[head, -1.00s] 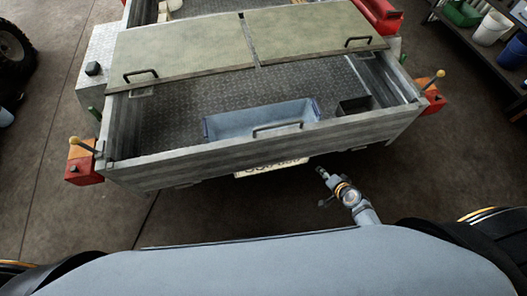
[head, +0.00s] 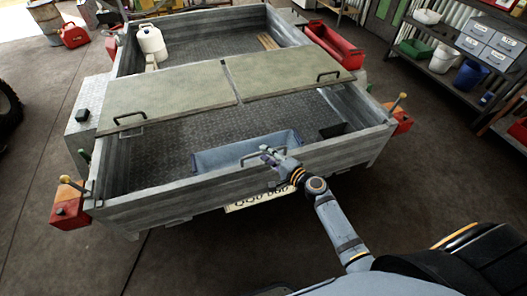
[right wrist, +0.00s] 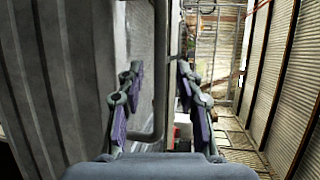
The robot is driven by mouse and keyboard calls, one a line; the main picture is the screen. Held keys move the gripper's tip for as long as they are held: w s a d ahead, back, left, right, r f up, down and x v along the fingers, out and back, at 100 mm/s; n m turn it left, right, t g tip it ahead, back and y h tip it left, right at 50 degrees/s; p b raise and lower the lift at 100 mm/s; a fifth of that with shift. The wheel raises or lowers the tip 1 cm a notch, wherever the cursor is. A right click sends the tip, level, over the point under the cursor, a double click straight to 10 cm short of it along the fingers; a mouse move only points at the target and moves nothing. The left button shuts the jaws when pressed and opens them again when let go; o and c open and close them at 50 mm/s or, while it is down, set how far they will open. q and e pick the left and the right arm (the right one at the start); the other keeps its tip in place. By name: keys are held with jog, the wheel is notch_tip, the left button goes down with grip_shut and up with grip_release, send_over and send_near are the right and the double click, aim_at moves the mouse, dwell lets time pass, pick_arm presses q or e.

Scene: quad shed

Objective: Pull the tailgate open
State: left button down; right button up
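The grey metal tailgate (head: 160,206) closes the rear of the trailer and stands upright. Its dark bar handle (head: 246,161) is on the top edge near the middle, partly hidden by my right gripper (head: 268,153). In the right wrist view the handle (right wrist: 159,70) runs vertically between the two fingers of my right gripper (right wrist: 160,103). The fingers are apart, with visible gaps to the bar. Levers with yellow knobs stand at the left corner (head: 75,185) and right corner (head: 398,103). My left gripper is not in view.
A blue tray (head: 220,158) lies inside the bed just behind the tailgate. Two greenish lids (head: 170,95) cover the middle of the trailer. A number plate (head: 250,203) is below the tailgate. Shelves (head: 450,60) stand at the right.

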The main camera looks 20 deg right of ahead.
jog(key=shift+x, duration=1.1)
jog(key=shift+s, duration=0.1)
grip_shut()
